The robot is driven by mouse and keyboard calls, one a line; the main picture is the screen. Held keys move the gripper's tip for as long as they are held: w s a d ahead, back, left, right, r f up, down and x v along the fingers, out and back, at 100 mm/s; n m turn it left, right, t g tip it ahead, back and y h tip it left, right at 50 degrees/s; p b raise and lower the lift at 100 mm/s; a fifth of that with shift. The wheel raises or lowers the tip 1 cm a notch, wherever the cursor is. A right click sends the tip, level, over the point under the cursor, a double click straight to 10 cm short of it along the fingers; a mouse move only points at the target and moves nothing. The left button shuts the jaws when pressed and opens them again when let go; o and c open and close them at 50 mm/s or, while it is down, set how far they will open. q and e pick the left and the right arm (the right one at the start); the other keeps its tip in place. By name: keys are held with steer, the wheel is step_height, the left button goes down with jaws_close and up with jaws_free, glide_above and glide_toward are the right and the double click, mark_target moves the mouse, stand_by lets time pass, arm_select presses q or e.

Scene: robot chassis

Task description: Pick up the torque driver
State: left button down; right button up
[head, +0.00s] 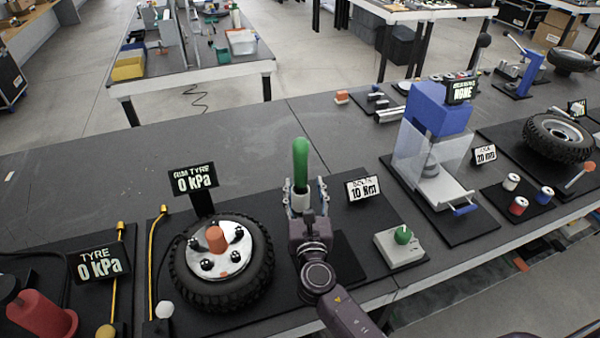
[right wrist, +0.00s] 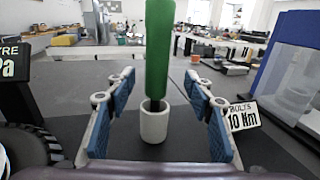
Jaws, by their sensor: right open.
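The torque driver (head: 301,160) has a thick green handle and stands about upright in a white cup-like holder (head: 300,203). In the right wrist view the green handle (right wrist: 158,50) rises from the white holder (right wrist: 154,122), centred between my fingers. My right gripper (head: 304,190) is open, with one blue-padded finger on each side of the driver. Gaps show between the pads and the driver in the right wrist view (right wrist: 159,88). The gripper body hides the lower front of the holder in the head view. My left gripper is not in view.
A tyre on a rim (head: 222,262) with an orange cap lies close left of my right gripper. A "10 Nm" bolts sign (head: 363,189) and a grey box with a green knob (head: 401,246) are to the right. A blue press (head: 438,110) stands farther right.

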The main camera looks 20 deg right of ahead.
mark_target(301, 172)
steer(key=shift+w+d+r, duration=0.1)
steer(key=shift+w+r, duration=0.05)
steer(key=shift+w, duration=0.45)
steer(key=shift+w+d+r, duration=0.1)
steer(key=shift+w+r, duration=0.05)
steer(key=shift+w, duration=0.4)
steer(key=p+x, duration=0.1)
steer(key=x, duration=0.2)
steer(key=shift+w+a, duration=0.15)
steer(key=shift+w, duration=0.65)
jaws_close()
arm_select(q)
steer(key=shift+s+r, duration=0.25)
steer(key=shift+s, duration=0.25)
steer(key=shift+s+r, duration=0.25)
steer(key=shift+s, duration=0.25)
arm_select(e)
steer(key=shift+r, duration=0.2)
